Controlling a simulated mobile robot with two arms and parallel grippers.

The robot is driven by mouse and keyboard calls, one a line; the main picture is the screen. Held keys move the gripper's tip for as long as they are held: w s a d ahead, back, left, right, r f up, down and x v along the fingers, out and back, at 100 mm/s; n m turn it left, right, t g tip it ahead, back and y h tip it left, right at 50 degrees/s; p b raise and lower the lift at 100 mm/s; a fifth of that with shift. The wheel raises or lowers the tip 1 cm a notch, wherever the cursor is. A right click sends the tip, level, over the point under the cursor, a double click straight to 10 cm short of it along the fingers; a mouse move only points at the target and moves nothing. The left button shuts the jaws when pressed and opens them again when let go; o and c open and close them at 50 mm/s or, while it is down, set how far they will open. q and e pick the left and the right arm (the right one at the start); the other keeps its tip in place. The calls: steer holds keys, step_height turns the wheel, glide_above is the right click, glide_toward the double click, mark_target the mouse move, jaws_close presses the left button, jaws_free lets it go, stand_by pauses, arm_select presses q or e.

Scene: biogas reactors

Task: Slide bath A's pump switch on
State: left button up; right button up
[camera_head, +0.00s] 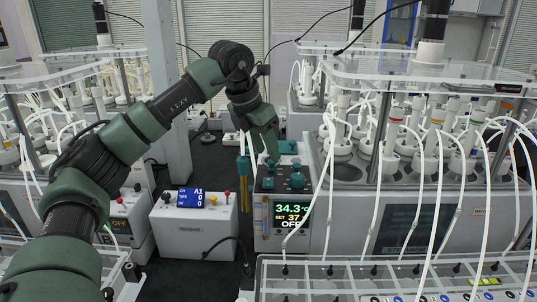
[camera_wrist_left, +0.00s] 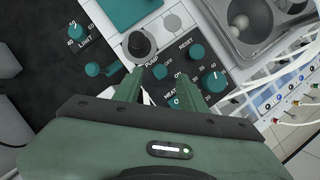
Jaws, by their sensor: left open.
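The control unit (camera_head: 265,236) at the front of the bath shows 34.3°C, SET 37 and OFF on its display (camera_head: 289,215). In the left wrist view, the small teal pump switch (camera_wrist_left: 160,71) sits by the labels PUMP and OFF, on the dark panel. My left gripper (camera_wrist_left: 152,79) is open and points down at this panel, its fingertips close to the switch. Whether they touch it I cannot tell. In the head view my left gripper (camera_head: 262,154) is over the unit's top, and the switch cannot be made out there. My right gripper is not in view.
Teal knobs (camera_wrist_left: 215,81) and a round black-and-grey fitting (camera_wrist_left: 139,45) crowd the panel around the fingers. A white box with a blue display (camera_head: 190,199) stands to the left. The water bath with tubed bottles (camera_head: 412,155) is to the right.

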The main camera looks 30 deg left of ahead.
mark_target(272, 165)
arm_select(q)
steer(key=shift+x, duration=1.2)
jaws_close()
stand_by(0.6)
